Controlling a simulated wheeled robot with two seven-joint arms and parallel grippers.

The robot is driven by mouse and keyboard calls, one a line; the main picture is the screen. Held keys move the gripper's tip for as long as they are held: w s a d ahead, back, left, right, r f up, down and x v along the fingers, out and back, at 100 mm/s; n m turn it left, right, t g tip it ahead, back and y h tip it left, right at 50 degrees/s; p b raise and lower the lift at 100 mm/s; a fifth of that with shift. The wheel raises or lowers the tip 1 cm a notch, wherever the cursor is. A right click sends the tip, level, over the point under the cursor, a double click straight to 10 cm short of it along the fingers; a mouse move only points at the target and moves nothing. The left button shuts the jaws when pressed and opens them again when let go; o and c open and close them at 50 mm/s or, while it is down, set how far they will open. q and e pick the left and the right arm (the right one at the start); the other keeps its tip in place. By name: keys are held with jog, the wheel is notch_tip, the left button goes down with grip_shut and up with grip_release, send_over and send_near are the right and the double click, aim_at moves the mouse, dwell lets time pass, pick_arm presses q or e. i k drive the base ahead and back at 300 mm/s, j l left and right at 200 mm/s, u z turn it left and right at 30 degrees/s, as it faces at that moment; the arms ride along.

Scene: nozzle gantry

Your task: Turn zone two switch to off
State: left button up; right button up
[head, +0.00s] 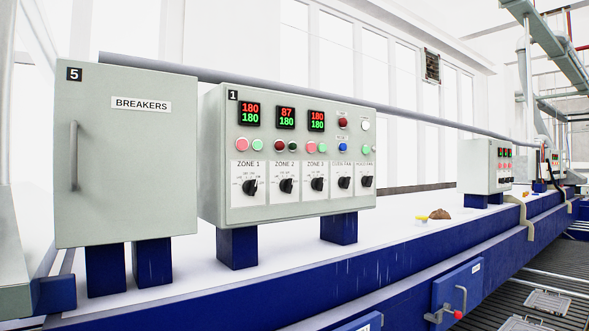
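The control panel (215,150), marked 1, stands on blue legs and faces me. Its zone two switch (286,186) is a black rotary knob on a white plate labelled ZONE 2, between the zone one knob (250,187) and the zone three knob (317,185). The knob looks tilted, but its exact setting is too small to read. The zone two display (286,117) above it reads 87 over 180, while the displays on either side read 180 over 180. Neither of my grippers shows in the head view.
A grey breaker cabinet (130,170), marked 5 and closed, stands left of the panel. Its handle (74,156) sticks out. A blue beam (390,262) runs along the front. A brown lump (440,214) and a yellow item (421,219) lie on the white surface to the right.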

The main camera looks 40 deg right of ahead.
aim_at(286, 185)
jog(key=i+l+u, duration=0.2)
jog(key=l, duration=0.45)
jog(key=l+u, duration=0.25)
jog(key=l, duration=0.4)
